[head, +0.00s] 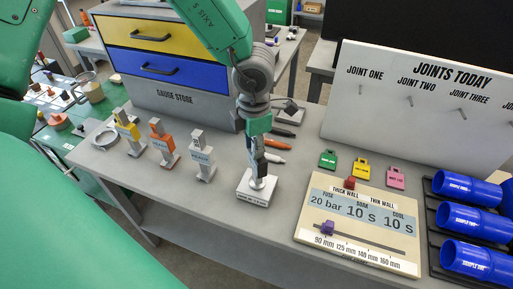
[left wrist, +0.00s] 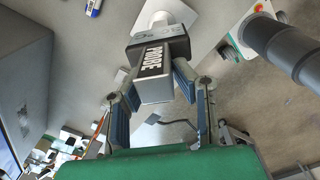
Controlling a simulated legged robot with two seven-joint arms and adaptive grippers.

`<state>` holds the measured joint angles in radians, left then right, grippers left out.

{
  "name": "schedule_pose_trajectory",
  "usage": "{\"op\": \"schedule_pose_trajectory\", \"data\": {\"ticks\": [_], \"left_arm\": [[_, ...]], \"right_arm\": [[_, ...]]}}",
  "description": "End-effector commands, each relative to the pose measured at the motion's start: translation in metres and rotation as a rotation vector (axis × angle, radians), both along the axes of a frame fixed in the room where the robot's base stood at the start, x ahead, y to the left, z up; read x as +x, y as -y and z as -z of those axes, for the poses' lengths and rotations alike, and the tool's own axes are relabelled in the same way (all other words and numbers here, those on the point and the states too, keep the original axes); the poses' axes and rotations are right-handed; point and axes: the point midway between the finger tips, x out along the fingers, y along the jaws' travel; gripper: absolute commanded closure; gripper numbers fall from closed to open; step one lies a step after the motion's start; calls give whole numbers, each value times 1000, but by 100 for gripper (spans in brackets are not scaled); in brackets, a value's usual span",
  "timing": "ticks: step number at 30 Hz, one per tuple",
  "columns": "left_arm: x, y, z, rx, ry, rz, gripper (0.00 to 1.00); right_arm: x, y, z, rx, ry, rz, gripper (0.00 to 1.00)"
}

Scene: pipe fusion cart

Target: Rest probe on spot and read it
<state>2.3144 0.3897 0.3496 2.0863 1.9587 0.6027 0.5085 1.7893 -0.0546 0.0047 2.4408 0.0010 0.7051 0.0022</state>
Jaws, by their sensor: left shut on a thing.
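My left gripper (head: 257,150) comes down from above at the middle of the table, its fingers shut on the dark probe. In the left wrist view the grey and black probe (left wrist: 153,68), marked PROBE, sits between the two fingers (left wrist: 155,90). In the head view the probe (head: 258,166) is mostly hidden by the gripper. Below it is a white block (head: 254,196) with a label on its front, and a pale round piece shows at the probe's lower end. I cannot tell whether the probe touches the block. My right gripper is not in view.
Yellow (head: 128,132), orange (head: 163,142) and grey (head: 202,156) labelled gauges stand to the left. A settings board (head: 358,225) with sliders lies right, near coloured tags (head: 361,168) and blue pipes (head: 467,187). The gauge store (head: 172,60) and joints board (head: 420,100) stand behind.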

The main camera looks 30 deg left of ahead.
Motion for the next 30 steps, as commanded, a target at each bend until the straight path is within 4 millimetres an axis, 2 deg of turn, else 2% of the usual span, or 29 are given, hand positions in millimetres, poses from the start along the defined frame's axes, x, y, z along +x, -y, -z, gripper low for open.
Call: {"op": "schedule_pose_trajectory", "data": {"ticks": [24,25,26,27,30], "left_arm": [[-2,0,2,1,-5,0,100],[-2,0,2,1,-5,0,66],[-2,0,2,1,-5,0,56],[-2,0,2,1,-5,0,53],[-1,0,1,1,-3,0,53]], "right_arm": [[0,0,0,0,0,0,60],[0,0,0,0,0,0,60],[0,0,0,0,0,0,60],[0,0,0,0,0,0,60],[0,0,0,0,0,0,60]]}}
